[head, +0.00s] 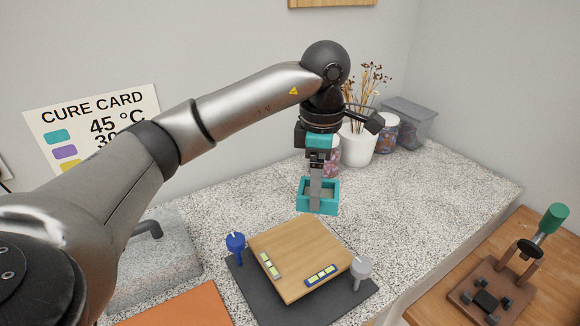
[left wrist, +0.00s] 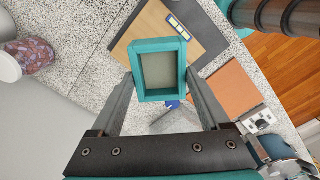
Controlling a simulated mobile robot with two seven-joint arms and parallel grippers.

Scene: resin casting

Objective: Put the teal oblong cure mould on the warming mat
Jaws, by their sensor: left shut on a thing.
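The teal oblong cure mould (head: 331,206) is a small open rectangular frame. My left gripper (head: 316,200) is shut on it and holds it above the counter, just behind the wooden board. In the left wrist view the mould (left wrist: 141,72) sits between the two fingers of the gripper (left wrist: 160,85), with its grey-beige inside facing the camera. A flat orange mat (head: 180,306), which looks like the warming mat, lies at the lower left, partly cut off. My right gripper is in neither view.
A wooden board (head: 300,245) with two spirit levels lies on a dark grey base (head: 248,288) between mould and orange mat. Blue (head: 235,243) and grey (head: 361,269) knobs rise at its corners. A white vase (head: 359,146) and jars stand behind. The speckled counter (head: 430,200) is clear at right.

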